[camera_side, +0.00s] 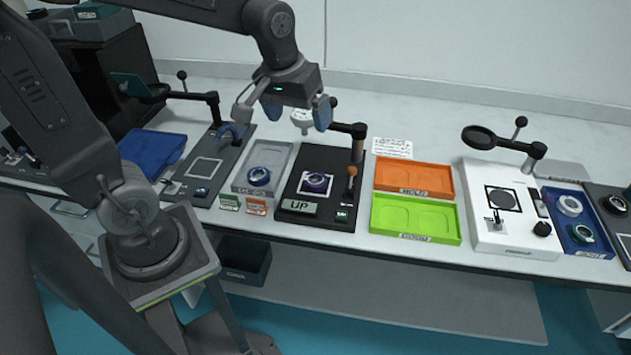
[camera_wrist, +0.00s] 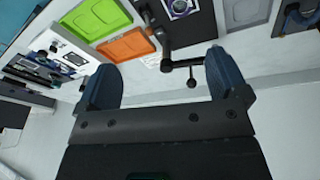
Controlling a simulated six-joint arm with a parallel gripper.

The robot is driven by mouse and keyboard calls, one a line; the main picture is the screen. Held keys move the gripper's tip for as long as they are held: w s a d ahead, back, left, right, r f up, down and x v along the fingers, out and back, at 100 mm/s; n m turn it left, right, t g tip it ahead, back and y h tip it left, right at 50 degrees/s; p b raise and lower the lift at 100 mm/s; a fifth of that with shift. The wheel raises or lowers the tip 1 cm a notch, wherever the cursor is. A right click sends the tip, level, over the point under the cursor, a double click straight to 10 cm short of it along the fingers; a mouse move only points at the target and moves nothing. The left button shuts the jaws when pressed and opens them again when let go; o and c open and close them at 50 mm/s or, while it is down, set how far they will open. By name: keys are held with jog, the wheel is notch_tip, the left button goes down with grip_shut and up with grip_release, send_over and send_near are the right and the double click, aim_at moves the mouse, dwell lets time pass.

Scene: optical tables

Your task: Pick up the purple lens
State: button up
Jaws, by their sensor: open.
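The purple lens (camera_side: 315,182) lies on a white square on the black station (camera_side: 325,219), whose label reads UP. At the top edge of the wrist view, the lens (camera_wrist: 181,7) shows only partly. My gripper (camera_side: 297,112) is open and empty, raised above and behind the black station in the side view. Its two blue fingers are spread wide in the wrist view (camera_wrist: 163,78), with nothing between them but the station's dark arm and the pale bench.
A grey tray (camera_side: 279,157) holding another lens (camera_side: 260,177) stands left of the black station. Orange (camera_side: 412,177) and green trays (camera_side: 392,228) stand to its right, both empty. The station's upright post (camera_side: 358,150) and arm are obstacles close to my gripper.

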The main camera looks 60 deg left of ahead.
aim_at(315, 180)
jog(key=w+a+f+n+g, duration=0.3)
jog(key=w+a+f+n, duration=0.25)
jog(key=w+f, duration=0.35)
jog(key=f, duration=1)
jog(key=s+f, duration=0.1)
jog(key=f, duration=0.4)
jog(key=shift+a, duration=0.35)
jog(key=c, duration=1.1)
